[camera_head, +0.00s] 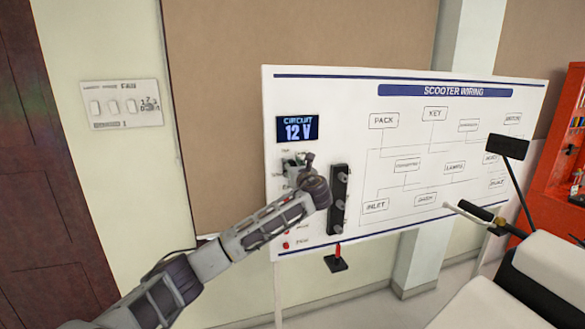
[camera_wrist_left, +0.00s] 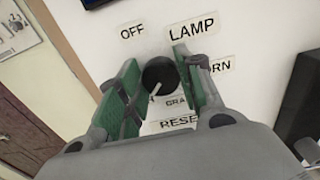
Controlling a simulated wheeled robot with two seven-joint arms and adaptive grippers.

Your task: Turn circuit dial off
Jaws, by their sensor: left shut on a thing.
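The circuit dial (camera_wrist_left: 160,72) is a round black knob on the white board, seen in the left wrist view. A light pointer line on it slants to the lower left. The labels OFF (camera_wrist_left: 132,31) and LAMP (camera_wrist_left: 192,27) stand above it, left and right. My left gripper (camera_wrist_left: 156,68) has its green-padded fingers on both sides of the knob and is shut on it. In the head view my left gripper (camera_head: 297,167) is at the board below the display (camera_head: 297,129), which reads CIRCUIT 12 V. The dial is mostly hidden there. My right gripper is not in view.
The scooter wiring board (camera_head: 400,215) extends right. A black strip with knobs (camera_head: 338,200) is mounted just right of my gripper. A scooter with a handlebar (camera_head: 480,214) stands at lower right, before a red cabinet (camera_head: 560,200). A fan switch panel (camera_head: 122,104) is on the left wall.

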